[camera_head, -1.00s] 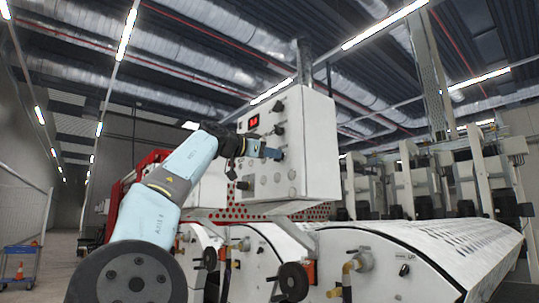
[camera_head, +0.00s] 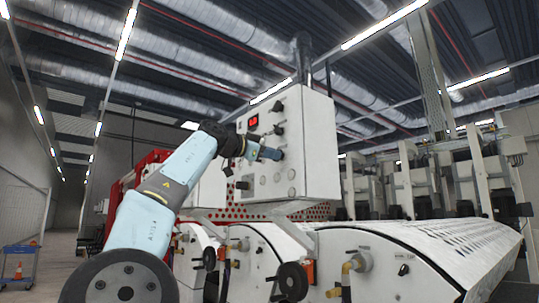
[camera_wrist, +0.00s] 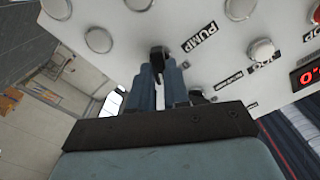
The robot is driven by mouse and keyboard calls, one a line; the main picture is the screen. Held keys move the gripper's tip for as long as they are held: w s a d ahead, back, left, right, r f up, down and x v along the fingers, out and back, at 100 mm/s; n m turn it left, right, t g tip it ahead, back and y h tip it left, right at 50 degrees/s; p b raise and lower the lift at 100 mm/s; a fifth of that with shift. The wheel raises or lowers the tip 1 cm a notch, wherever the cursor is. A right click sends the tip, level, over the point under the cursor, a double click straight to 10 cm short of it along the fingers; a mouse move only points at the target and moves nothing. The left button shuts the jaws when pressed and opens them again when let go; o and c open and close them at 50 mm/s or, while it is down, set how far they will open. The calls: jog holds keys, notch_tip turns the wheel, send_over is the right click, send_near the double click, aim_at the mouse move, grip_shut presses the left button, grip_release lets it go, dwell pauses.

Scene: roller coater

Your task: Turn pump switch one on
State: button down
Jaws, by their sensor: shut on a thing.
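The white control panel box (camera_head: 313,150) hangs above the machine and carries several knobs, buttons and a red display. In the wrist view, a black switch knob (camera_wrist: 158,54) stands beside a label reading "PUMP" (camera_wrist: 200,38). My gripper (camera_wrist: 159,66) is at this knob, its two blue fingers on either side of it and shut on it. In the head view, my gripper (camera_head: 271,153) reaches the lower middle of the panel face. A second dark knob (camera_wrist: 196,95) shows beside the right finger, partly hidden. Whether the held knob is turned is hard to tell.
Other buttons (camera_wrist: 262,50) and the red display (camera_wrist: 306,75) sit close by on the panel. Below the panel are white machine covers (camera_head: 415,250) with black handwheels (camera_head: 293,281). A blue cart (camera_head: 19,268) stands far left on open floor.

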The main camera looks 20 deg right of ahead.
jog(key=c, duration=1.1)
grip_release()
jog(key=v, duration=1.3)
jog(key=shift+a, duration=0.35)
jog(key=shift+s+d+f, duration=0.1)
